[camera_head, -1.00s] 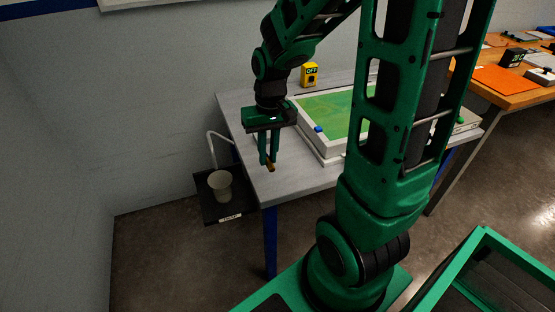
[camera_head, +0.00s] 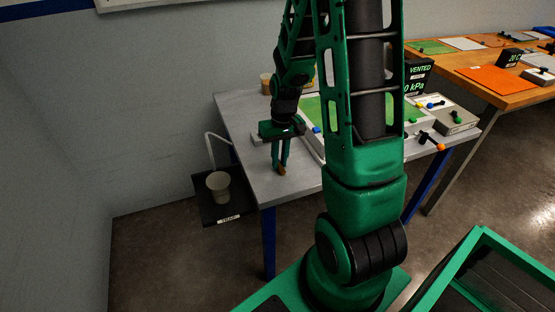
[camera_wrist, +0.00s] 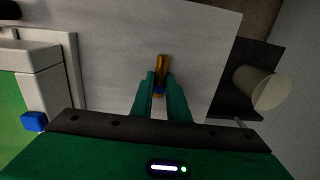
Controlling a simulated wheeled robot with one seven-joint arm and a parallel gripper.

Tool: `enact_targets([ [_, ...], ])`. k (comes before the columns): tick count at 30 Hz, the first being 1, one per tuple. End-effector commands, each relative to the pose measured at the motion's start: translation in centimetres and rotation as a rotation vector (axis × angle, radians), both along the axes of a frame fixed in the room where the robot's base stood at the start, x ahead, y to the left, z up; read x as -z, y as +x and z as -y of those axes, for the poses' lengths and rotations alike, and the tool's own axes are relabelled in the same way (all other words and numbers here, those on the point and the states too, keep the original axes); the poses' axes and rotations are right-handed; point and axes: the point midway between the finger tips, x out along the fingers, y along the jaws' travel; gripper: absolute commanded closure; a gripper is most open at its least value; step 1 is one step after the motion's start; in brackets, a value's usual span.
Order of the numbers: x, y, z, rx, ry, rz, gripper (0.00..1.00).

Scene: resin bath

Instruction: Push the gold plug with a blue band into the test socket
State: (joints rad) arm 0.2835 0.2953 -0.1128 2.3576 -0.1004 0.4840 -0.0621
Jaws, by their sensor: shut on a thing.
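My gripper (camera_head: 281,168) hangs fingers-down over the left part of the grey table. It is shut on the gold plug (camera_wrist: 162,68), whose blue band (camera_wrist: 160,90) shows between the fingertips in the wrist view. The plug sticks out past the fingertips, and its gold end (camera_head: 282,172) shows small in the head view. I cannot tell whether it touches the table top. I cannot make out the test socket for certain in either view.
A white-framed box with a green panel (camera_head: 312,109) and blue knob (camera_wrist: 34,121) stands beside my gripper. A cup (camera_head: 219,186) stands on a dark side tray (camera_head: 208,213). A control box (camera_head: 452,117) and a black display (camera_head: 418,80) are at the right. The table's front left (camera_head: 262,190) is clear.

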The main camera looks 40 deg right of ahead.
Motion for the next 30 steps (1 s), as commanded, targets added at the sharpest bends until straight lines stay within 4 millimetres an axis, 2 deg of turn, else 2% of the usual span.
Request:
enact_targets([
  [10, 0.3, 0.0, 0.0, 0.0, 0.0, 0.0, 1.0],
  [11, 0.2, 0.0, 0.0, -0.001, 0.0, 0.001, 0.78],
  [12, 0.2, 0.0, 0.0, -0.001, 0.0, 0.001, 0.69],
  [13, 0.2, 0.0, 0.0, -0.001, 0.0, 0.001, 0.67],
  [23, 0.1, 0.0, -0.1, -0.001, 0.0, 0.001, 0.67],
  [26, -0.5, 0.1, -0.1, -0.002, -0.001, 0.003, 0.67],
  [30, -2.5, 0.1, 0.0, -0.002, -0.001, 0.005, 0.67],
])
